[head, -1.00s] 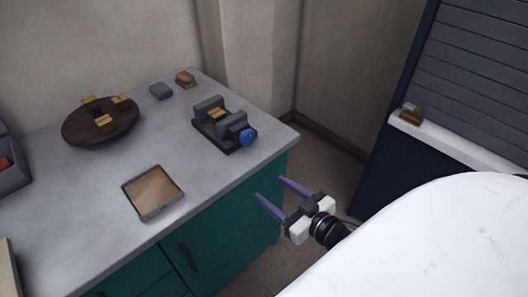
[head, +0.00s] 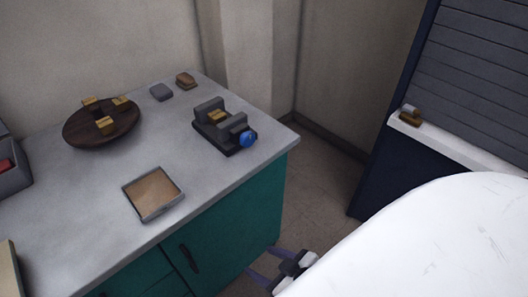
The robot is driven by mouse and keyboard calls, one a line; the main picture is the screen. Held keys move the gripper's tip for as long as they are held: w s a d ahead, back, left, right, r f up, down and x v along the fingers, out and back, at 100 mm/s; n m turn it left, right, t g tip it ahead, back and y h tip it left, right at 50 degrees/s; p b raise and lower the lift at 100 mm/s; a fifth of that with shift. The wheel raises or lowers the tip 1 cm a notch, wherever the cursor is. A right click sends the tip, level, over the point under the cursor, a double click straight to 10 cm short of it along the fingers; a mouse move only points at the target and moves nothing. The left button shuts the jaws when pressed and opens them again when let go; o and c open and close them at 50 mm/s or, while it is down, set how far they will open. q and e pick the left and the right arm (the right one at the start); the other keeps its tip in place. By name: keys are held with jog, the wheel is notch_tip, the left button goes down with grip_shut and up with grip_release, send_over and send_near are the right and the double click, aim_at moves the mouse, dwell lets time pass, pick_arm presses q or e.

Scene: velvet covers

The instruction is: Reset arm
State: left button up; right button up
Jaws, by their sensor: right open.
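My right gripper (head: 264,265) is low in the head view, beside the green cabinet front and below the countertop. Its two purple fingers are apart with nothing between them. The white part of my own body hides most of the arm behind it. My left gripper is not in view.
The grey countertop (head: 95,200) holds a dark vise with a blue knob (head: 247,139), a shallow tray (head: 151,213), a round wooden board (head: 88,135) with several small blocks, and two small blocks at the back. A navy shuttered cabinet (head: 378,170) stands right. Floor shows between.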

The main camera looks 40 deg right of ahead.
jog(key=shift+s+a+f, duration=0.15)
jog(key=shift+s+a, duration=0.05)
jog(key=shift+a, duration=0.05)
jog(key=shift+n+g+y, duration=0.3)
jog(key=shift+g+y, duration=0.2)
jog(key=shift+g, duration=0.4)
jog(key=s+a, duration=0.1)
jog(key=s+a+f, duration=0.1)
jog(key=a, duration=0.1)
jog(key=s+a+f, duration=0.1)
jog(key=shift+s+a, duration=0.15)
jog(key=shift+s, duration=0.1)
